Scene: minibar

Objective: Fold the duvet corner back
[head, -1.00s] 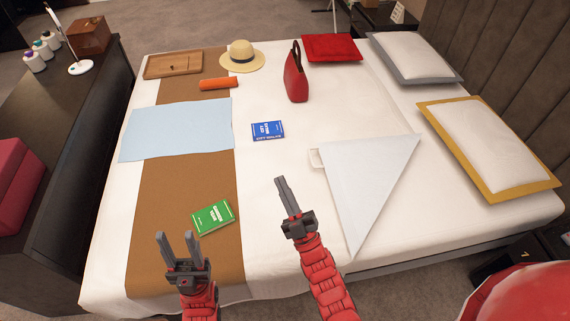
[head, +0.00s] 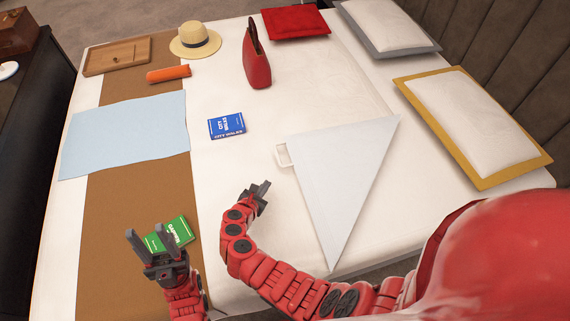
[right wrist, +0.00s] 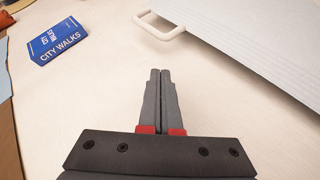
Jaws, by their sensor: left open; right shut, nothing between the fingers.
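The duvet corner (head: 345,180) shows as a pale blue-white triangular flap at the right of the white bed (head: 215,260). A small white loop handle (head: 282,156) sticks out from its left side. In the right wrist view the handle (right wrist: 160,27) and flap (right wrist: 265,45) lie at the top right, apart from my fingers. My right gripper (head: 262,190) is shut and empty, over the bed left of the flap; its closed fingers (right wrist: 160,98) point toward the handle's side. My left gripper (head: 155,240) is open and empty near the green book (head: 168,235), which it partly hides.
A blue book (head: 226,126) lies left of the handle. A red bag (head: 256,62), straw hat (head: 194,42), orange roll (head: 168,74), wooden tray (head: 117,55) and light blue cloth (head: 125,135) lie farther off. Pillows (head: 472,125) line the right. White sheet around the handle is bare.

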